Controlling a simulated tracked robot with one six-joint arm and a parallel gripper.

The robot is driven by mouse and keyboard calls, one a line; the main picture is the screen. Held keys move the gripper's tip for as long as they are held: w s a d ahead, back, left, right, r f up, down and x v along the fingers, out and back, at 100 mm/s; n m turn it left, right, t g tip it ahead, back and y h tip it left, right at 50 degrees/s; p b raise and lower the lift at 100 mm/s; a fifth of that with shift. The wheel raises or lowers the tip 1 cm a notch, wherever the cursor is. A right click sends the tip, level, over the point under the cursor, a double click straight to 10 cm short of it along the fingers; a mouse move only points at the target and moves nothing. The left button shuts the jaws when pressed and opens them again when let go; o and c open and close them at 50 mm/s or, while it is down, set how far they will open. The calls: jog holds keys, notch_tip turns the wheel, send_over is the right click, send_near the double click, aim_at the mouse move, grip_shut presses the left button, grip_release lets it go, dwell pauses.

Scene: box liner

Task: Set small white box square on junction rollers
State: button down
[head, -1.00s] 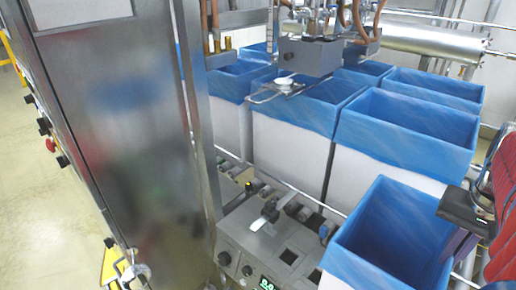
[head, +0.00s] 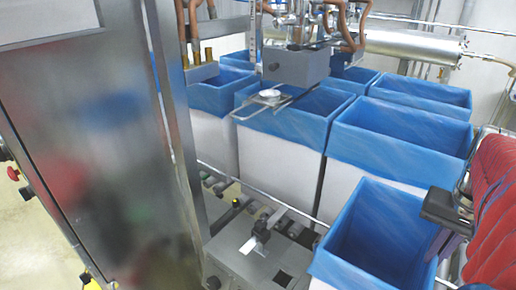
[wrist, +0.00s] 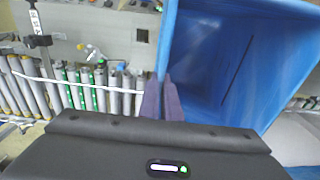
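The small white box (head: 322,284) stands at the front right in the head view. A blue liner (head: 350,232) covers its inside and rim, and its base is out of frame. In the wrist view the blue liner (wrist: 235,60) fills the upper right. My gripper (wrist: 162,78) has its two purple fingers close together, one on each side of the box's wall, pinching it at the rim. In the head view my gripper (head: 436,246) is at the box's right wall. Rollers (wrist: 75,88), some green, lie left of the box in the wrist view. Whether the box is square to them I cannot tell.
Larger white boxes with blue liners (head: 400,128) stand close behind. A grey control unit (head: 238,262) is left of the small box. A tall steel cabinet (head: 85,150) fills the left. A metal head with a suction plate (head: 268,98) hangs over one box.

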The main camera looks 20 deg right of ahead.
aim_at(425, 269)
jog(key=shift+f, duration=2.8)
jog(key=shift+f, duration=1.95)
jog(key=c, duration=2)
grip_release()
jog(key=r, duration=1.2)
jog(key=shift+s+a+r, duration=0.1)
jog(key=shift+s+a, duration=0.1)
jog(key=shift+a, duration=0.1)
